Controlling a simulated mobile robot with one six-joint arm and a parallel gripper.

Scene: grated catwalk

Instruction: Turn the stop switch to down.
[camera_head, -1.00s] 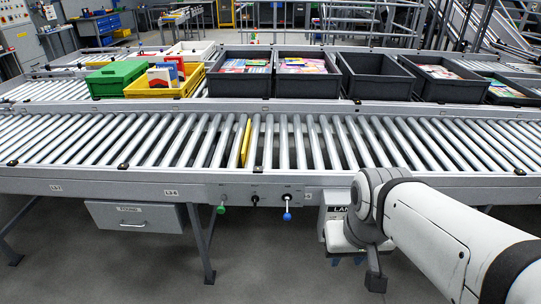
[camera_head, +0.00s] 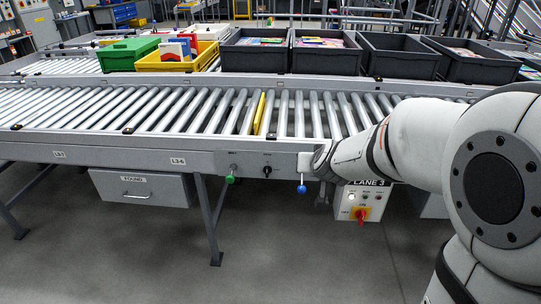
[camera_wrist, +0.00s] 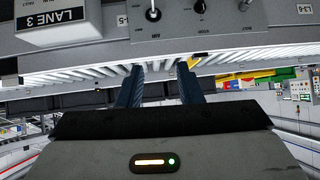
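A row of small controls sits on the conveyor's front rail: a green-tipped lever (camera_head: 231,174), a black knob (camera_head: 267,170) and a blue-tipped lever (camera_head: 301,188).
A LANE 3 box (camera_head: 359,203) with a red and yellow rotary switch (camera_head: 361,214) hangs right of the levers; it also shows in the wrist view (camera_wrist: 62,27). A drawer (camera_head: 140,188) and a leg (camera_head: 210,220) are to the left. Bins stand on the far conveyor.

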